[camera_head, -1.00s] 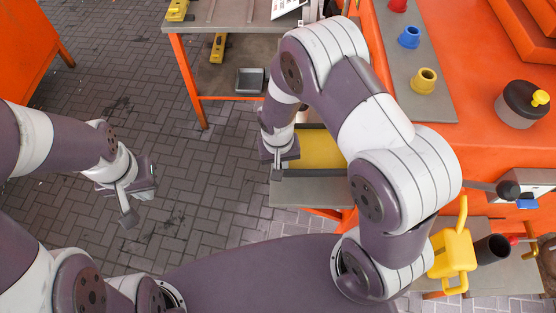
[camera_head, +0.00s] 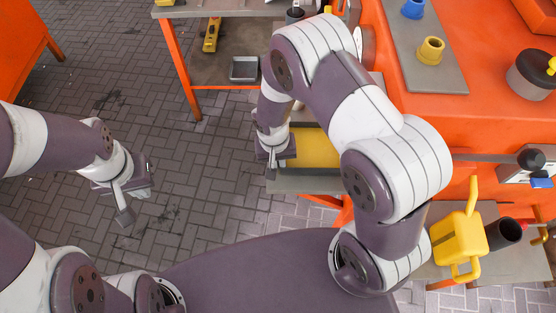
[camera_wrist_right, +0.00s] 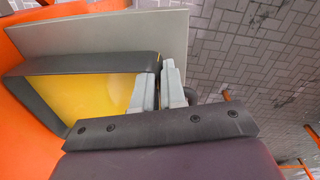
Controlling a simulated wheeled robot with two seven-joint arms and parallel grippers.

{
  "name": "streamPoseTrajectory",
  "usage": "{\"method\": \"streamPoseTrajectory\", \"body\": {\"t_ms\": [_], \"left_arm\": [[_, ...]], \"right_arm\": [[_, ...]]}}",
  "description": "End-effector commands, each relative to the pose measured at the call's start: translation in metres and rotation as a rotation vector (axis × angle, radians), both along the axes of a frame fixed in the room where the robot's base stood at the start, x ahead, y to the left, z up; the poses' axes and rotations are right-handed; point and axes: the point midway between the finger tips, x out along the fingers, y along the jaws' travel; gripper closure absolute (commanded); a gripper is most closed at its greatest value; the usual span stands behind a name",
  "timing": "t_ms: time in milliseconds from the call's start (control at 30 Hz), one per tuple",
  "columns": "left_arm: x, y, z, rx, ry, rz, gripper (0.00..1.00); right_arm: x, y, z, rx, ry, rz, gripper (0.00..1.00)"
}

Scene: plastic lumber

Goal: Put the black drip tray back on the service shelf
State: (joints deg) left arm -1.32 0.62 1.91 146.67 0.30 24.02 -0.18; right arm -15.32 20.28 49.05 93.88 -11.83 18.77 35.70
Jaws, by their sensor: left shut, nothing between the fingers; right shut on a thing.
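The black drip tray (camera_wrist_right: 70,66) has a dark raised rim around a yellow inside and fills the left of the right wrist view. In the head view its yellow inside (camera_head: 318,148) shows beside my right arm, which hides part of it. My right gripper (camera_wrist_right: 158,88) is shut on the tray's near rim; it also shows in the head view (camera_head: 277,160). A grey shelf panel (camera_wrist_right: 172,30) lies behind the tray and shows in the head view (camera_head: 305,182). I cannot tell whether they touch. My left gripper (camera_head: 124,205) is shut and empty over the floor.
The orange machine (camera_head: 440,115) stands at the right. A yellow can (camera_head: 458,246) and a dark cup (camera_head: 504,233) stand at lower right. A bench (camera_head: 178,75) with a small grey tray (camera_head: 243,69) is at the back. The paved floor at left is open.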

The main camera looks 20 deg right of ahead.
Motion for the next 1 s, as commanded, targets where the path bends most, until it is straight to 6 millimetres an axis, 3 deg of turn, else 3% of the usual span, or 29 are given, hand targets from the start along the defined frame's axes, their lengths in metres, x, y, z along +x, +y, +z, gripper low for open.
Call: {"method": "streamPoseTrajectory", "body": {"t_ms": [500,533,600,667,867,900,967,1000], "left_arm": [[-0.0001,0.0000,-0.0053,0.000,0.000,0.000,1.00],[-0.0001,0.0000,-0.0043,0.000,0.000,0.000,1.00],[0.0000,0.0000,-0.0041,0.000,0.000,0.000,1.00],[0.0000,0.0000,-0.0041,0.000,0.000,0.000,1.00],[0.0000,0.0000,-0.0042,0.000,0.000,0.000,1.00],[0.0000,0.0000,-0.0043,0.000,0.000,0.000,1.00],[0.0000,0.0000,-0.0043,0.000,0.000,0.000,1.00],[0.0000,0.0000,-0.0043,0.000,0.000,0.000,1.00]], "right_arm": [[0.0003,0.0001,-0.0064,0.000,-0.001,0.000,1.00],[0.0004,0.0001,-0.0053,0.000,-0.001,0.000,0.80],[0.0003,0.0001,-0.0052,0.000,-0.001,0.000,0.65],[0.0003,0.0001,-0.0053,0.000,-0.001,0.000,0.60],[0.0001,0.0000,-0.0054,0.000,0.000,0.000,0.60],[-0.0003,-0.0001,-0.0059,0.000,0.001,0.000,0.56],[-0.0003,-0.0001,-0.0058,0.000,0.001,0.000,0.38],[-0.0003,-0.0001,-0.0058,0.000,0.001,0.000,0.38]]}}
